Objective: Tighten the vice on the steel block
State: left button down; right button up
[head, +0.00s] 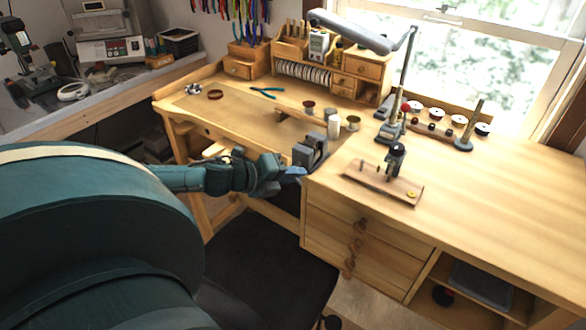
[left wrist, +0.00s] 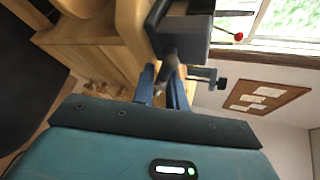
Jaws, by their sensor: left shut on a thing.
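The grey vice (head: 311,150) sits at the front edge of the wooden workbench, left of the drawers. In the left wrist view the vice (left wrist: 181,38) is a dark block close ahead of my fingers. My left gripper (head: 294,173) has reached its near side from the left. In the left wrist view my left gripper (left wrist: 166,84) has its two blue fingers shut on the vice's handle (left wrist: 168,66), a short grey-brown bar. I cannot make out the steel block separately from the jaws, nor how tight they are. My right gripper is not in view.
The workbench (head: 235,118) holds pliers (head: 264,93), spools and a white cylinder (head: 333,125) behind the vice. A small wooden board with a tool (head: 383,184) lies to the right. A black seat (head: 265,262) stands below the bench front. A dark clamp (left wrist: 207,77) shows beside the fingers.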

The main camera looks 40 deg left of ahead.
pick_arm(q)
jog(key=m+y, duration=0.2)
jog(key=m+g+y, duration=0.1)
jog(key=y, duration=0.1)
jog(key=shift+a+m, duration=0.2)
jog(key=shift+m, duration=0.2)
jog(key=m+y, duration=0.3)
jog(key=y, duration=0.1)
jog(key=shift+a+f, duration=0.2)
jog(key=shift+f, duration=0.05)
jog(key=m+y, duration=0.4)
jog(key=shift+s+a, duration=0.1)
jog(key=shift+a, duration=0.15)
jog(key=m+t+y, duration=0.1)
jog(key=m, duration=0.1)
jog(key=m+y, duration=0.2)
jog(key=shift+a+r+m+t+y, duration=0.2)
jog(key=shift+m+t+y, duration=0.1)
jog(key=shift+m+t, duration=0.1)
jog(key=c, duration=1.5)
grip_release()
jog(key=shift+o, duration=0.2)
jog(key=b+v, duration=0.1)
jog(key=v, duration=1.2)
jog(key=shift+s, duration=0.15)
